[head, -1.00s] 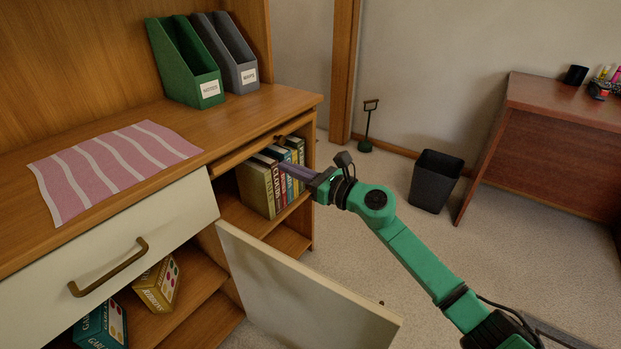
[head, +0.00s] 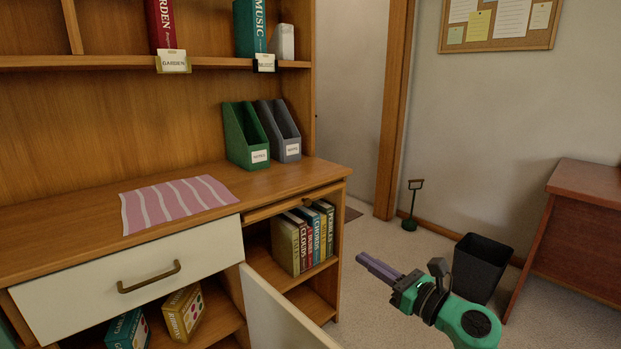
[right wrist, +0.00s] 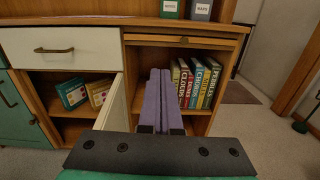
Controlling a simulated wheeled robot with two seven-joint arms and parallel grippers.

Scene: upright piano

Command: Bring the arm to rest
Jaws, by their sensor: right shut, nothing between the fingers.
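My right gripper (head: 379,268) is in the head view, right of the wooden cabinet (head: 335,265) and in front of its row of books (head: 305,238). Its purple fingers are together and empty, pointing left toward the shelf but apart from it. In the right wrist view the closed fingers (right wrist: 158,100) point at the cabinet, with the books standing upright beyond them to the right. My left gripper is in neither view.
An open white door (head: 282,312) juts out from the cabinet. A black bin (head: 482,266) and a reddish desk (head: 585,235) stand at the right. A striped pink cloth (head: 178,203) and file holders (head: 246,135) are on the cabinet top. Carpet is free between cabinet and bin.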

